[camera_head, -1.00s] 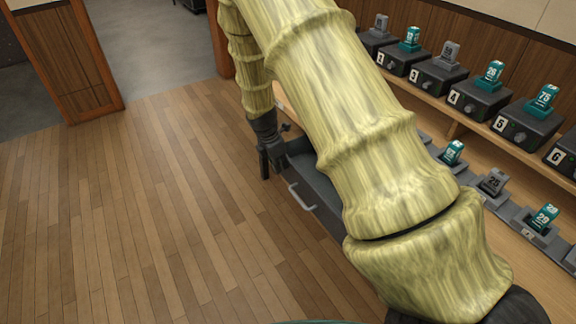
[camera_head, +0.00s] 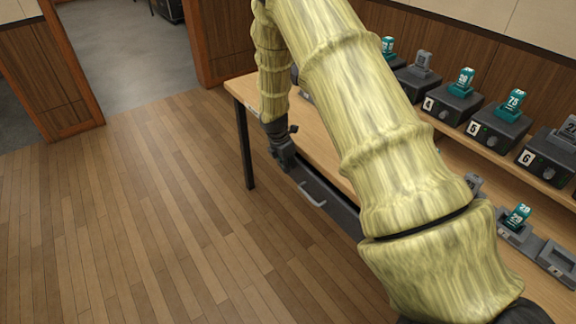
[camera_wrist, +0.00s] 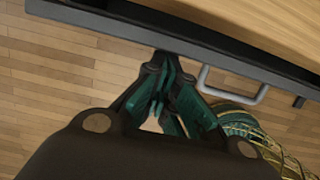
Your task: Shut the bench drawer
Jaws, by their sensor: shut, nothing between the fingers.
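The bench drawer has a dark grey front (camera_head: 338,208) with a pale bar handle (camera_head: 312,195), below the left part of the wooden bench top. The front lies close along the bench edge, and no open interior shows. I cannot tell whether it is fully flush. In the wrist view, the drawer front (camera_wrist: 130,32) crosses the top, with the handle (camera_wrist: 233,84) right of my fingers. My gripper (camera_wrist: 165,62) is shut and empty, its tips at or very near the drawer front. In the head view, my gripper (camera_head: 284,158) is at the drawer's left end, partly hidden.
The wooden bench (camera_head: 238,86) has a dark leg (camera_head: 245,150) at its left end. Numbered dark fader boxes (camera_head: 497,128) with teal or grey tags line a raised shelf. More tagged units (camera_head: 517,220) sit below. The wood floor (camera_head: 130,220) at left is clear.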

